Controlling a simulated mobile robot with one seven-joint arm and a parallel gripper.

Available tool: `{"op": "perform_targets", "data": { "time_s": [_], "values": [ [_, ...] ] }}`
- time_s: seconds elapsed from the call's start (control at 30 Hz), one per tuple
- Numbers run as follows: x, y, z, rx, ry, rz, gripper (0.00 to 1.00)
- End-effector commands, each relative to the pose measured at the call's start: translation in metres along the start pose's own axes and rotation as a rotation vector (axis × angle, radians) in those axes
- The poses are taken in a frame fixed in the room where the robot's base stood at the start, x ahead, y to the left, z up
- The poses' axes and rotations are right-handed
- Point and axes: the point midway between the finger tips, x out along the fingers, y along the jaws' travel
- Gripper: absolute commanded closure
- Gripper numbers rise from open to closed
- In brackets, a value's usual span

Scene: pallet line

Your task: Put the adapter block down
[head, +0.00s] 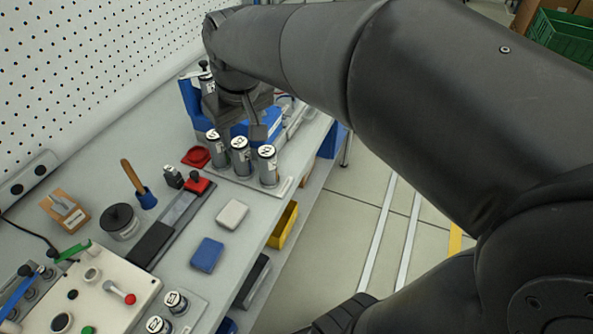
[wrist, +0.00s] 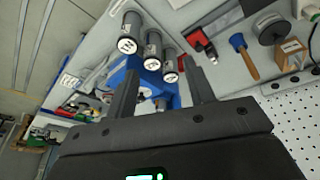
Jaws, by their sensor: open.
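My gripper (head: 238,120) is at the far end of the bench, above and just behind a row of labelled grey cylinders (head: 240,156). In the wrist view its two fingers (wrist: 161,72) stand apart with a clear gap, and nothing is clamped between them. A blue fixture (wrist: 168,90) shows beyond and between the fingers; it also shows beside the gripper in the head view (head: 190,103). I cannot tell which thing is the adapter block; small parts at the blue fixture are partly hidden by my gripper and too small to make out.
A white block (head: 232,214) and a blue block (head: 207,255) lie on the bench near its right edge. A red-handled clamp (head: 197,184), a black pot (head: 119,221) and a wooden block (head: 66,211) stand nearer. A perforated wall (head: 90,70) bounds the left.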

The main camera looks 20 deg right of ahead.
Motion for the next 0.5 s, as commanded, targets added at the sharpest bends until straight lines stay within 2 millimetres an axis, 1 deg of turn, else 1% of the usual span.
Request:
{"op": "perform_targets", "data": {
  "time_s": [0.03,0.1,0.3,0.4,0.5],
  "values": [
    [-0.008,0.005,0.018,0.034,0.023,0.009,0.51],
    [-0.014,0.01,0.042,0.08,0.05,0.019,0.51],
    [-0.021,0.018,0.104,0.206,0.128,0.045,0.51],
    [-0.02,0.019,0.128,0.255,0.157,0.053,0.51],
    [-0.018,0.019,0.143,0.286,0.178,0.059,0.51]
  ]
}}
